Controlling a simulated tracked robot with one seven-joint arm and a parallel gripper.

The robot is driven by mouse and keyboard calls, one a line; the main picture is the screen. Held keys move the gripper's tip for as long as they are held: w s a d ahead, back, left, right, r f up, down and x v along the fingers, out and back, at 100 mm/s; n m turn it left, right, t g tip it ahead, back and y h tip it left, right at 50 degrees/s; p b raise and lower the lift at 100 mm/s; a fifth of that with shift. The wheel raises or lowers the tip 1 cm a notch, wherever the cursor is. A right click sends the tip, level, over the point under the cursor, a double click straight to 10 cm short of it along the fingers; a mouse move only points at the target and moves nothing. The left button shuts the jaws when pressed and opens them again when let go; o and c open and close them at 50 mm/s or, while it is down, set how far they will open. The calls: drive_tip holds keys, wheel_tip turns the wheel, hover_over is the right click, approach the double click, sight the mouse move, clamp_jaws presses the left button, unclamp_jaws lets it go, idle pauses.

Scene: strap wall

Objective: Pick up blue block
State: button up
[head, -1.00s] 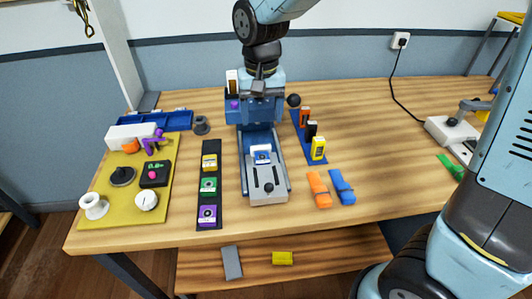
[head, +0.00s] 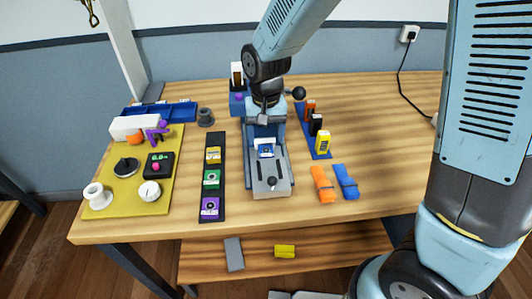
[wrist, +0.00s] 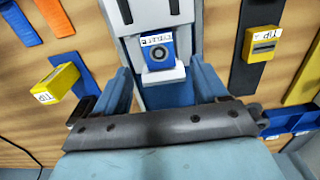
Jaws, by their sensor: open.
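The blue block (head: 265,149), with a white label, sits in the pale holder of the grey fixture (head: 269,183) at the middle of the table. In the wrist view, the blue block (wrist: 158,51) shows a round dark face and lies ahead of my gripper, between the lines of its two fingers. My gripper (wrist: 161,75) is open and empty, its blue fingers spread wide. In the head view, my gripper (head: 264,118) hangs over the back part of the fixture, behind the block, its fingertips partly hidden.
A black strip (head: 207,220) with yellow, green and purple blocks lies left of the fixture. A blue strip (head: 319,153) with orange, black and yellow blocks is at right. Orange (head: 322,184) and blue straps (head: 346,181) lie front right. A yellow board (head: 130,205) with parts fills the left.

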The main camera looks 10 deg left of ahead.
sight(266, 148)
drive_tip(key=shift+w+f, duration=0.15)
drive_tip(key=shift+f, duration=1.9)
clamp_jaws()
